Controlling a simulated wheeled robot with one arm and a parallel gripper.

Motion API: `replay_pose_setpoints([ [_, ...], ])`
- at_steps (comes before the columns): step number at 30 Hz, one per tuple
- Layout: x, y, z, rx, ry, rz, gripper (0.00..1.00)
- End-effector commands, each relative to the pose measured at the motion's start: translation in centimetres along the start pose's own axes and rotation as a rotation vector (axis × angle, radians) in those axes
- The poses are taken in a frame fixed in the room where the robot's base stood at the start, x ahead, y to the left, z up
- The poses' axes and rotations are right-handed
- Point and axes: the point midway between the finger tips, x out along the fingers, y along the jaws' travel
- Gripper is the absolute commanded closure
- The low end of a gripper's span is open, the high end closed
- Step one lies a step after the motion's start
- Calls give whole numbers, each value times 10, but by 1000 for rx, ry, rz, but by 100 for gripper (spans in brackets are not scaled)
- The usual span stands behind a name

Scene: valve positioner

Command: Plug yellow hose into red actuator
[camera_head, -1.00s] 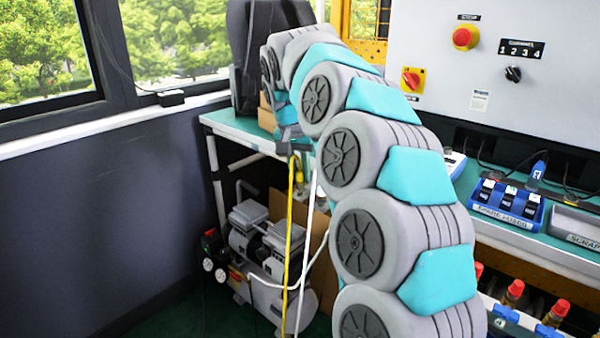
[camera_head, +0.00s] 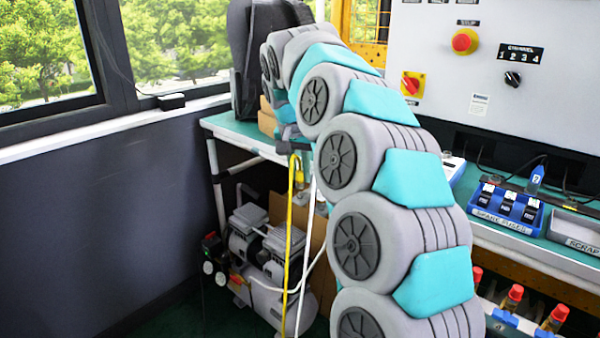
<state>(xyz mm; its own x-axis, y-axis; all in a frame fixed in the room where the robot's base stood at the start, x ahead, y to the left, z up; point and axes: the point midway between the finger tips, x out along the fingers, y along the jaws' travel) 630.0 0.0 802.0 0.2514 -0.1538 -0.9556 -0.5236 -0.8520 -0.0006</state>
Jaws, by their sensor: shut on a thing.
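The yellow hose (camera_head: 288,225) hangs down from my gripper (camera_head: 292,147) at the table's front edge. My gripper is small in the picture and partly hidden behind my own arm. It is shut on the yellow hose near its upper end. A bent yellow part shows just below the gripper. A white hose (camera_head: 306,245) hangs close beside the yellow one on the right. I cannot make out the red actuator; my arm covers much of the middle of the table.
A compressor (camera_head: 262,255) stands on the floor below the teal table (camera_head: 232,128). The wall panel has a red button (camera_head: 465,41) and a red switch (camera_head: 411,83). A blue fuse tray (camera_head: 507,205) and a scrap tray (camera_head: 575,232) are on the right.

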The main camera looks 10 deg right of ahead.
Motion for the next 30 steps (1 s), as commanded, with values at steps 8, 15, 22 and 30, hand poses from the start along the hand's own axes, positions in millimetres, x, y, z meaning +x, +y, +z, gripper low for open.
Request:
replay_pose_setpoints([
  [8,-17,0,-6,1,4,-1,100],
  [15,-29,0,-9,-1,1,1,100],
  [22,-33,0,-10,-1,-1,1,100],
  [30,-32,0,-10,-2,0,0,100],
])
